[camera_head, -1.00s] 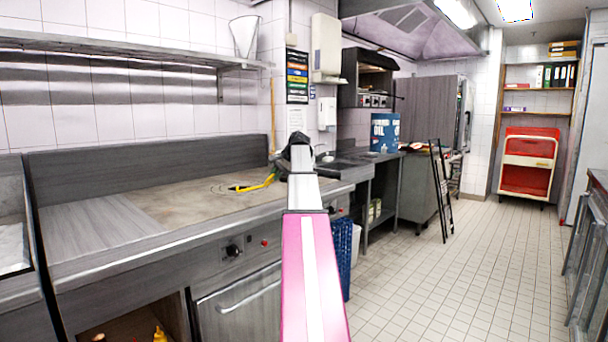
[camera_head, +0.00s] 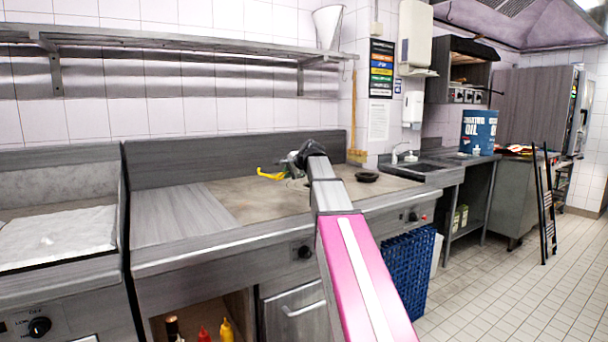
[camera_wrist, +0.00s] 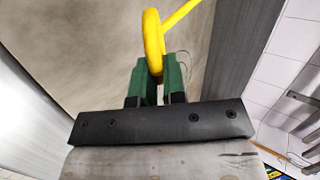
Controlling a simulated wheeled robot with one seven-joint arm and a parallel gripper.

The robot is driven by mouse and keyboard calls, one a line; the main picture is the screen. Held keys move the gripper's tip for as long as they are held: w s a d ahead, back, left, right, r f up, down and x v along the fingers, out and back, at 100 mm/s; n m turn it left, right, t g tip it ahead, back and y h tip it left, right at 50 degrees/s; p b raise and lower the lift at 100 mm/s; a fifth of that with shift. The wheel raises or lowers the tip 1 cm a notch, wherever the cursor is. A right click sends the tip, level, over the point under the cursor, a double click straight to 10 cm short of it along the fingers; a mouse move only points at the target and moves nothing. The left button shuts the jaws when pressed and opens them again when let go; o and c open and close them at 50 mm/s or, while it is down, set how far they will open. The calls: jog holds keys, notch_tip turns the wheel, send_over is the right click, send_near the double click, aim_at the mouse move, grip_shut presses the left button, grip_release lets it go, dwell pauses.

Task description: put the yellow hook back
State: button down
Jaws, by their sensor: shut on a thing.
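The yellow hook (camera_head: 271,175) shows at the left of my gripper (camera_head: 287,170) in the head view, over the steel counter. In the wrist view the yellow hook (camera_wrist: 153,42) is a curved piece with a straight part running to the upper right. My gripper (camera_wrist: 158,82) has green fingers shut on its curved part. The far end of the hook is cut off at the top of the wrist view. In the head view my arm hides part of the counter. I cannot tell the hook's exact height above it.
A dark shallow bowl (camera_head: 367,177) sits on the counter (camera_head: 240,200) right of my gripper. A wall shelf (camera_head: 180,38) runs above at the back. A sink (camera_head: 425,168) and a blue oil tin (camera_head: 478,131) stand to the right. A blue crate (camera_head: 400,272) is below the counter.

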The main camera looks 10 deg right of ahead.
jog(key=shift+a+f, duration=0.2)
jog(key=shift+a, duration=0.05)
jog(key=shift+f, duration=5.1)
jog(key=c, duration=1.1)
grip_release()
jog(key=v, duration=1)
jog(key=shift+s+d+r, duration=0.2)
jog(key=shift+s, duration=0.05)
